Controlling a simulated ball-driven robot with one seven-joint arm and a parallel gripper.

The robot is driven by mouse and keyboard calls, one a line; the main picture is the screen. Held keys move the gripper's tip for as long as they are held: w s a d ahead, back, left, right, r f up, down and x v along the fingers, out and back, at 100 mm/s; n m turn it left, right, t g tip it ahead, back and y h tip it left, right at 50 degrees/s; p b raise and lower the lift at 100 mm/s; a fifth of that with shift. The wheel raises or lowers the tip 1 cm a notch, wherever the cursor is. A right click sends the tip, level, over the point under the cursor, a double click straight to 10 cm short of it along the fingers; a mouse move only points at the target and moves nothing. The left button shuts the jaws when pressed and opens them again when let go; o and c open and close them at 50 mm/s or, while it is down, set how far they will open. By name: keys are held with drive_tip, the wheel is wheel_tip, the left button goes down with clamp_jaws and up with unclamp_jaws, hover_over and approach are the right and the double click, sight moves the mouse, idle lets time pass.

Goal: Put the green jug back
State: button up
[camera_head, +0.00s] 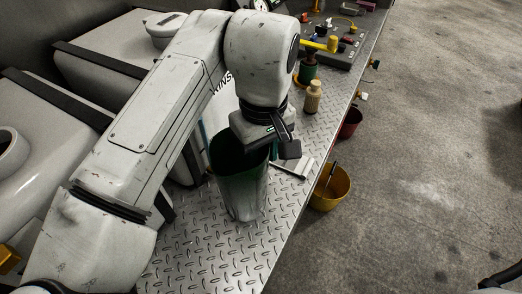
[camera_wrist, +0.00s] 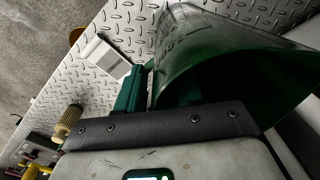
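The green jug (camera_head: 240,190) is a tall, scuffed vessel with a dark open mouth, on or just above the metal tread-plate deck (camera_head: 190,255). I cannot tell whether its base touches. My gripper (camera_head: 276,148) is at the jug's upper right rim, pointing down. In the wrist view the jug (camera_wrist: 187,40) fills the upper right, its dark green inside showing. My gripper's fingers (camera_wrist: 152,92) sit close together on either side of the jug's wall and look shut on it. The exact contact is partly hidden.
A pale card or tool (camera_wrist: 104,57) lies on the deck beside the jug. A tan bottle (camera_head: 313,96) and a control panel (camera_head: 340,40) with a yellow handle stand beyond. Yellow (camera_head: 331,187) and red (camera_head: 350,122) buckets hang off the deck's right edge. Grey tanks (camera_head: 100,65) line the left.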

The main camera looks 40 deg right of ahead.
wheel_tip(320, 180, up, 12)
drive_tip(key=shift+s+d+r, duration=0.1)
drive_tip(key=shift+r, duration=0.05)
idle(0.4)
idle(0.4)
